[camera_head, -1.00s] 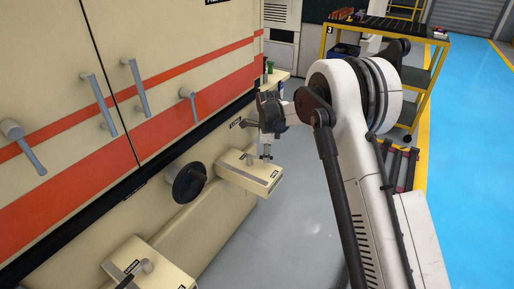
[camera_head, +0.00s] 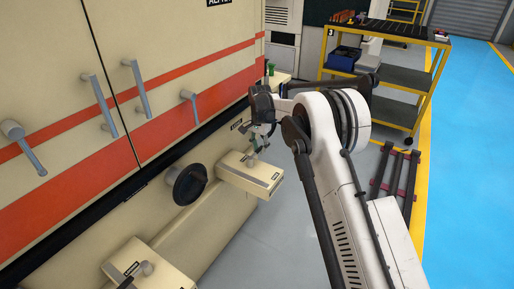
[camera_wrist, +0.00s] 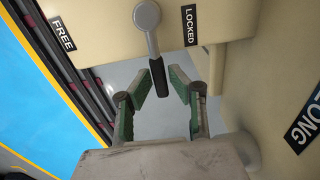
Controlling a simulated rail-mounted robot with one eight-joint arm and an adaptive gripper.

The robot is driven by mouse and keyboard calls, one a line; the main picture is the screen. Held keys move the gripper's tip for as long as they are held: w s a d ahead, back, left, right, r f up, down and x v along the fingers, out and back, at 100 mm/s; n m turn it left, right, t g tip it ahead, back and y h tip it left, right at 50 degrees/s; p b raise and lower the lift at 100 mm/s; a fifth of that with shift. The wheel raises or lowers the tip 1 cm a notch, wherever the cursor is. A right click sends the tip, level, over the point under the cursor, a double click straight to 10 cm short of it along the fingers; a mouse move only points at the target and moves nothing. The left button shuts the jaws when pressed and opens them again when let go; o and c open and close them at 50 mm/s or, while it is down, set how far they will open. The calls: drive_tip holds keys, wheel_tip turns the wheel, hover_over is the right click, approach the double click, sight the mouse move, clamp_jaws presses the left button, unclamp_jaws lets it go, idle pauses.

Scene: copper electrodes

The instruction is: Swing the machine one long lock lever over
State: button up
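The lock lever in the wrist view has a round grey hub (camera_wrist: 146,15), a grey shaft and a black grip (camera_wrist: 158,76). It hangs between the FREE label (camera_wrist: 62,33) and the LOCKED label (camera_wrist: 190,26). My gripper (camera_wrist: 162,76) is open, its green-padded fingers either side of the black grip. In the head view my gripper (camera_head: 264,138) is just above the cream lock box (camera_head: 252,177) at the machine's far end. The lever there is small and partly hidden by the gripper.
A LONG label (camera_wrist: 303,125) is on the machine wall. A dark round knob (camera_head: 190,184) and a nearer lock box with its own lever (camera_head: 143,268) are on the machine side. A yellow-framed cart (camera_head: 400,75) stands behind. Grey floor (camera_head: 290,240) is open right of the machine.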

drive_tip(key=shift+o, duration=1)
drive_tip(key=shift+r, duration=0.2)
drive_tip(key=shift+d+r+p, duration=0.1)
drive_tip(key=shift+r+p, duration=1.3)
drive_tip(key=shift+r, duration=1.5)
